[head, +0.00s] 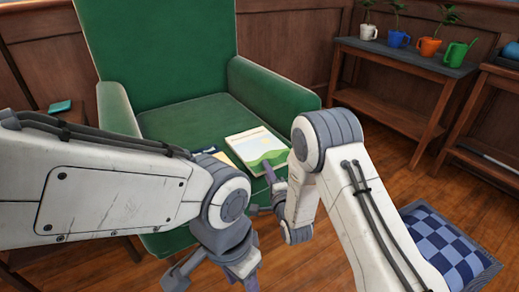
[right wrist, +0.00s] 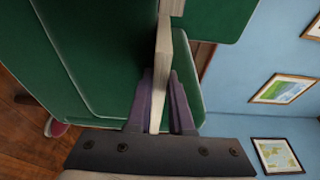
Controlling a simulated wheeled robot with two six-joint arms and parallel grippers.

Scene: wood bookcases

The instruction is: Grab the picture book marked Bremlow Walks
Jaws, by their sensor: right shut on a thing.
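A picture book (head: 257,146) with a green-hill and pale-sky cover is at the front of the green armchair's seat (head: 185,122); its title is too small to read. My right gripper (head: 270,176) is shut on its near edge. In the right wrist view the fingers (right wrist: 161,100) pinch the book (right wrist: 163,65), seen edge-on. I cannot tell whether it touches the seat. Another book or books (head: 208,153), dark and yellowish, lie to its left, partly hidden by my left arm. My left gripper (head: 213,277) is low in front of the chair, fingers apart and empty.
The chair's arms (head: 270,88) rise on both sides of the seat. A side table with a teal item (head: 60,106) is at the left. A bench (head: 400,58) with potted plants and a green watering can (head: 459,54) stands back right. A blue checked cushion (head: 440,245) is at lower right.

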